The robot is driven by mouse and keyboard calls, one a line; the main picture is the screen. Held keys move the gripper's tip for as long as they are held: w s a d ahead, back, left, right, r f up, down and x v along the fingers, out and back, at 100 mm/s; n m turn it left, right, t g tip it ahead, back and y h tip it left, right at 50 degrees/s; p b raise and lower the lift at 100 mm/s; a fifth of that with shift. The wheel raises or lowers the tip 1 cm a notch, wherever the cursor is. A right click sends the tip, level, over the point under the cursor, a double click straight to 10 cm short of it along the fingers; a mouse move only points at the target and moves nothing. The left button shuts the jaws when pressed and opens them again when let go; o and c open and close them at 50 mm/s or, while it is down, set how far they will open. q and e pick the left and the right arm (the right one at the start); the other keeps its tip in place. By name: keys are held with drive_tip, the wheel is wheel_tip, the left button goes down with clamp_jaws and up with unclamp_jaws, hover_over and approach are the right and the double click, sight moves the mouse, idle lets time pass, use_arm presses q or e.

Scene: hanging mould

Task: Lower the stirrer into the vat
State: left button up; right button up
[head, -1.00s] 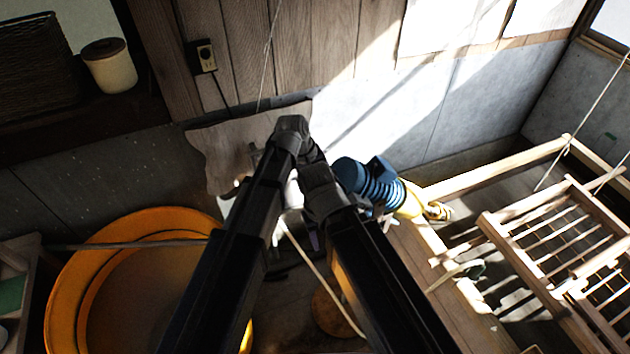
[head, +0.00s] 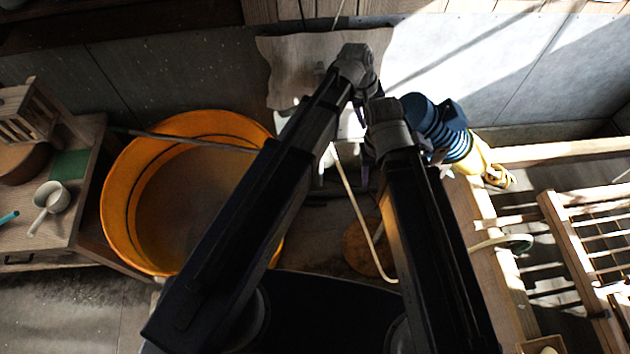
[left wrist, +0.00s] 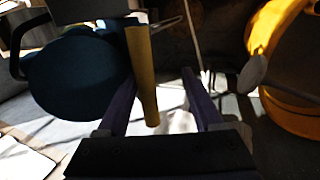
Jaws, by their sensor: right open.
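The vat (head: 117,200) is a round orange tub left of centre in the head view; its orange wall also shows at the right of the left wrist view (left wrist: 285,105). A long thin grey rod (head: 185,138), apparently the stirrer, lies across the far part of the vat's opening; its right end is hidden behind my arm. My right gripper (head: 365,178) is partly hidden beyond my arms, right of the vat; it is open. My left gripper (left wrist: 160,78) has its purple fingers apart in the left wrist view. A yellowish bar (left wrist: 142,70) shows close to one finger; I cannot tell whether they touch.
A wooden frame (head: 565,215) fills the right side. A bench (head: 75,225) with a white ladle (head: 47,205) is at left. A pale cord (head: 350,195) hangs between my arms.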

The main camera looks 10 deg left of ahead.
use_arm(q)
drive_tip(key=s+a+f+b, duration=0.2)
drive_tip(key=a+f+b, duration=0.2)
drive_tip(key=f+b, duration=0.3)
drive_tip(key=w+p+v, duration=0.1)
drive_tip(key=p+v, duration=0.6)
drive_tip(key=p, duration=0.1)
drive_tip(key=s+a+f+m+y+b, duration=0.2)
drive_tip(key=s+a+f, duration=0.1)
drive_tip(key=s+a, duration=0.3)
drive_tip(key=s+a+f+m+y+b, duration=0.1)
drive_tip(key=s+f+b, duration=0.2)
drive_tip(key=f+b, duration=0.3)
drive_tip(key=s+a+f+m+g+y+b, duration=0.1)
drive_tip(key=s+f+m+b, duration=0.1)
drive_tip(key=f+b, duration=0.5)
drive_tip(key=shift+s+a+f+b, duration=0.3)
drive_tip(key=shift+s+f, duration=0.05)
drive_tip(key=shift+s, duration=0.45)
use_arm(e)
wheel_tip(320, 180, down, 16)
use_arm(q)
drive_tip(key=shift+c, duration=0.3)
